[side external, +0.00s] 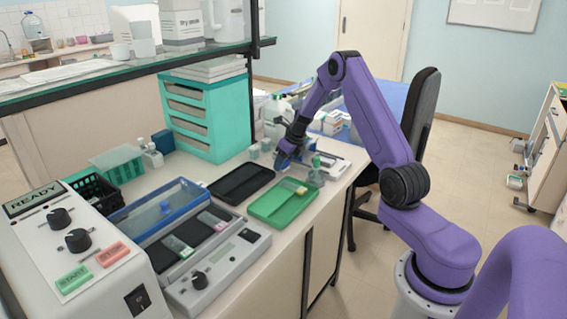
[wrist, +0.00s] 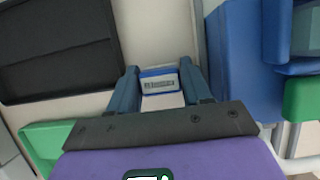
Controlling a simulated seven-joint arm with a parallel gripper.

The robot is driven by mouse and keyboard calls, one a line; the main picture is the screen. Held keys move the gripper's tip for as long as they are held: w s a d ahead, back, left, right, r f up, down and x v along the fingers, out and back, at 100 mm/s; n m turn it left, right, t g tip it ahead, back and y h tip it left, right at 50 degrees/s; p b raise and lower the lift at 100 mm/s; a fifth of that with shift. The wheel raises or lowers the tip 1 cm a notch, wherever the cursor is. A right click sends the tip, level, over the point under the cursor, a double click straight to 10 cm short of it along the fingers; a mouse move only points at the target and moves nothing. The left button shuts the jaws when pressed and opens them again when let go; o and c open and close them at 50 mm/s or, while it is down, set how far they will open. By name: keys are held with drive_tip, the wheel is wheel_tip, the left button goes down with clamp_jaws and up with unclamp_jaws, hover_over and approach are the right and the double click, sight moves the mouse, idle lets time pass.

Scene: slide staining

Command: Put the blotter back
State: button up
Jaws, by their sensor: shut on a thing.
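My gripper (wrist: 160,84) is shut on a small white block with a blue edge and a printed label (wrist: 158,86). The block sits between the two blue fingertips and looks like the blotter, though I cannot be sure. In the side external view, my gripper (side external: 284,158) is low over the bench's far right part, just beyond the black tray (side external: 240,184). The held block cannot be made out there. The black tray also shows at upper left in the wrist view (wrist: 60,45). I cannot tell whether the block touches the bench.
A green tray (side external: 268,208) with a small pale item lies in front of the black tray. A staining unit with a blue-framed lid (side external: 160,206) stands to the left. A teal drawer unit (side external: 207,120) stands behind.

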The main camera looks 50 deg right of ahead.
drive_tip(key=shift+f, duration=0.2)
drive_tip(key=shift+f, duration=0.15)
drive_tip(key=o, duration=0.6)
